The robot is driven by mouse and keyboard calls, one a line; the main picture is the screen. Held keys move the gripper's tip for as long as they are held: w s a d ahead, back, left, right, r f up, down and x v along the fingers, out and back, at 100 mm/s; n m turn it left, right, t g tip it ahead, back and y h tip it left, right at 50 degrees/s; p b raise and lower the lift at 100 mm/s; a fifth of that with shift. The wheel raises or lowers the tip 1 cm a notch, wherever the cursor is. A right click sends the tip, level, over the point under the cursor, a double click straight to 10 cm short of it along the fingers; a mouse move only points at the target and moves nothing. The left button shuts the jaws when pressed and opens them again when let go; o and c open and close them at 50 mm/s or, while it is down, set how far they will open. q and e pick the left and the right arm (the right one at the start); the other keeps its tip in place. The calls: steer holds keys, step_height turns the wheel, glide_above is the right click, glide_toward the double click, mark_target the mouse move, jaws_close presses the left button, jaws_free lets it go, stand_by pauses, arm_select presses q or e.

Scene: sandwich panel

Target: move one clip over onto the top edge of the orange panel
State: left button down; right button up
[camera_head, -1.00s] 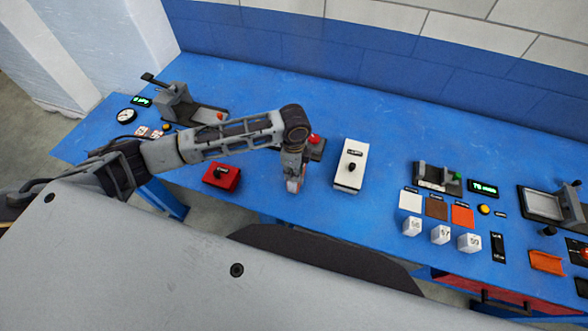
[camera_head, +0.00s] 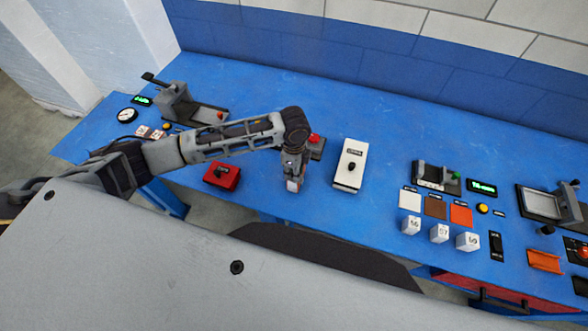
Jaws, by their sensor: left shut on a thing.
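My left gripper (camera_head: 291,172) points down over the blue table, left of the white switch box. It is shut on a small white piece (camera_head: 292,185) at its tips; I cannot tell if this piece is a clip. An orange square panel (camera_head: 461,215) lies at the right, beside a brown panel (camera_head: 435,206) and a white panel (camera_head: 410,200). White numbered blocks (camera_head: 439,233) stand in a row in front of these panels, well to the right of the gripper. No clip shows clearly on the orange panel. My right gripper is not in view.
The blue table (camera_head: 270,95) is clear at the back middle. A white switch box (camera_head: 350,164) stands right of the gripper, a red box (camera_head: 221,176) to its left, a red button (camera_head: 314,138) just behind. An orange tray (camera_head: 545,262) is at the far right.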

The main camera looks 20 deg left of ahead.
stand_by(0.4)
arm_select(q)
steer(key=c, duration=1.3)
jaws_free()
steer(key=shift+o, duration=0.2)
steer(key=o, duration=0.3)
steer(key=shift+o, duration=0.2)
steer(key=shift+r, duration=0.15)
steer(key=shift+r+p, duration=0.8)
steer(key=shift+r, duration=2.8)
